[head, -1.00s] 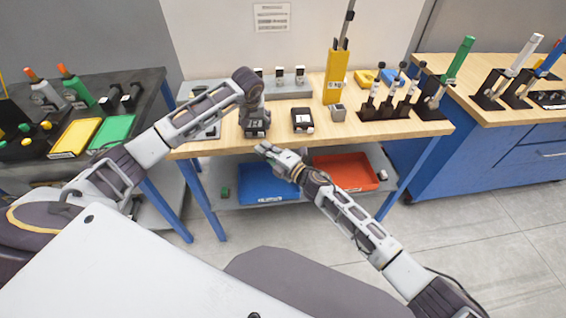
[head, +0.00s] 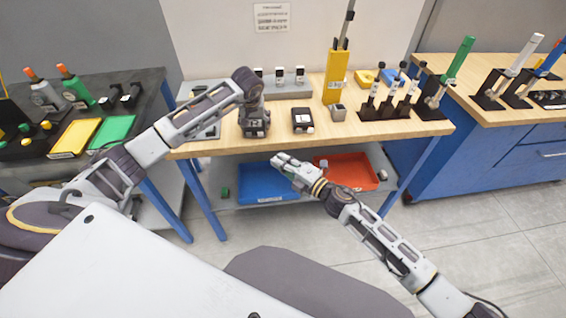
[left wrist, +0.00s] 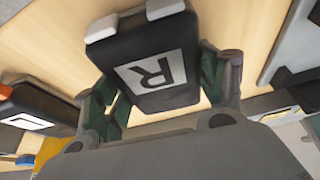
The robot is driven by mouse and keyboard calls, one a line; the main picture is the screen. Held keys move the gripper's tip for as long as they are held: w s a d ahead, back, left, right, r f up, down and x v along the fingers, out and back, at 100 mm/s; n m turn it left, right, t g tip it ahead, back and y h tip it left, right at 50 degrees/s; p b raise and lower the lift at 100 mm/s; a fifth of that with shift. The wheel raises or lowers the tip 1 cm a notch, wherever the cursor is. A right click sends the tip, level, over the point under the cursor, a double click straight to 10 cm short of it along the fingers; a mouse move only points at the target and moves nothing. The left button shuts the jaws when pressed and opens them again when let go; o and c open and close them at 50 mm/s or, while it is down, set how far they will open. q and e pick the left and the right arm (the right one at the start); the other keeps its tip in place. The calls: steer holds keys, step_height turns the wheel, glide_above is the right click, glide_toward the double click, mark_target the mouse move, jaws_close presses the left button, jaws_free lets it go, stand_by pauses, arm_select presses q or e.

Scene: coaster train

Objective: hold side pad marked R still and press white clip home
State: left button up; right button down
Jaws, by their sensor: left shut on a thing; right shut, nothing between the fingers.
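The side pad marked R (left wrist: 156,66) is a black block with a white R label. It stands on the wooden bench, between the fingers of my left gripper (left wrist: 160,95), which is shut on it. Two white clips show at its far edge in the left wrist view: one at the left corner (left wrist: 101,28), one further right (left wrist: 165,9). I cannot tell how deep either sits. In the head view my left gripper (head: 255,124) largely hides the pad. My right gripper (head: 277,161) is shut and empty, below and in front of the bench edge, apart from the pad.
A second black pad (head: 302,118) stands right of the held one; its white label shows in the left wrist view (left wrist: 30,121). Blue (head: 265,185) and red (head: 345,172) trays lie on the shelf below.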

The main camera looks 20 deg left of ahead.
steer(key=shift+s+d, duration=0.15)
steer(key=shift+d, duration=0.2)
arm_select(q)
steer(key=o, duration=1.3)
steer(key=shift+o, duration=0.2)
steer(key=shift+r, duration=0.15)
steer(key=v, duration=1.1)
steer(key=shift+r, duration=0.3)
steer(key=shift+s, duration=0.15)
